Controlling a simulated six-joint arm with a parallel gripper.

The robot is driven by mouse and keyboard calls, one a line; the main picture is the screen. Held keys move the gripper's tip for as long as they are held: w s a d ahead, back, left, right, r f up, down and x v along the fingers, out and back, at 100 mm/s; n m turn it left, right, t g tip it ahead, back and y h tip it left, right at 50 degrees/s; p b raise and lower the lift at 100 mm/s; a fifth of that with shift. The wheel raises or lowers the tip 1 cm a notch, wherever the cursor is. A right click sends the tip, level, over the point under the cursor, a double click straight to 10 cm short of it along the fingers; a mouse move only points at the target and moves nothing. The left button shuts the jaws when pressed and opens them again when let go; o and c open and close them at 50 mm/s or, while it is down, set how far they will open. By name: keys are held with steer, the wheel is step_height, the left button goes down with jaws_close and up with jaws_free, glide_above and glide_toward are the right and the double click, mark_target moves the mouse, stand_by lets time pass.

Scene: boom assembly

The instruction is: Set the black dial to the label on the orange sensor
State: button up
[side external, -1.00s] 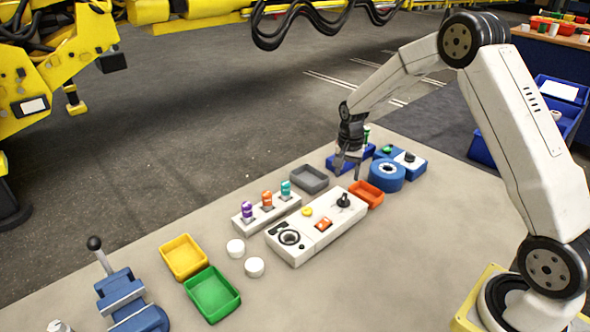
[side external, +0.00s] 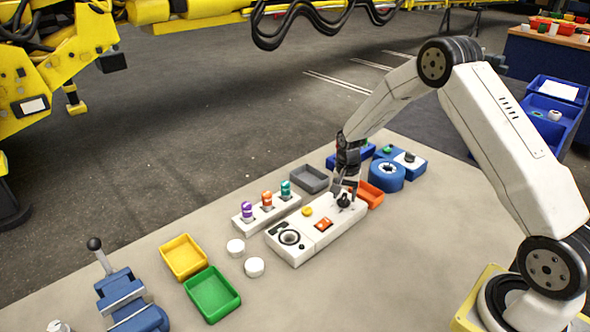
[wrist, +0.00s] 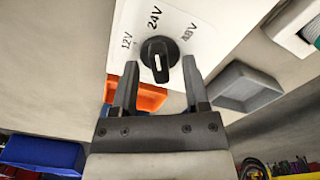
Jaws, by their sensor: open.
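The black dial (side external: 344,201) sits on the white control panel (side external: 295,250). In the wrist view the dial (wrist: 160,54) shows labels 12V to its left, 24V above and 48V to its right. Its bar lies roughly in line with 24V; I cannot tell for sure which end is the pointer. The orange sensor (side external: 267,199) stands in a white rack (side external: 248,221) between a purple and a teal one; its label is too small to read. My gripper (side external: 345,190) is open right at the dial, with one finger on each side of it (wrist: 159,66), not visibly closed on it.
An orange tray (side external: 370,194) and a grey tray (side external: 309,179) lie close to the panel. A blue round part (side external: 387,175) is behind right. An orange button (side external: 323,224) and yellow button (side external: 307,212) are on the panel. White caps (side external: 236,246) lie at left.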

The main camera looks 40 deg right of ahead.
steer(key=shift+f, duration=0.1)
jaws_close()
steer(key=shift+n, duration=0.5)
steer(key=n, duration=1.1)
stand_by(0.3)
stand_by(0.4)
jaws_free()
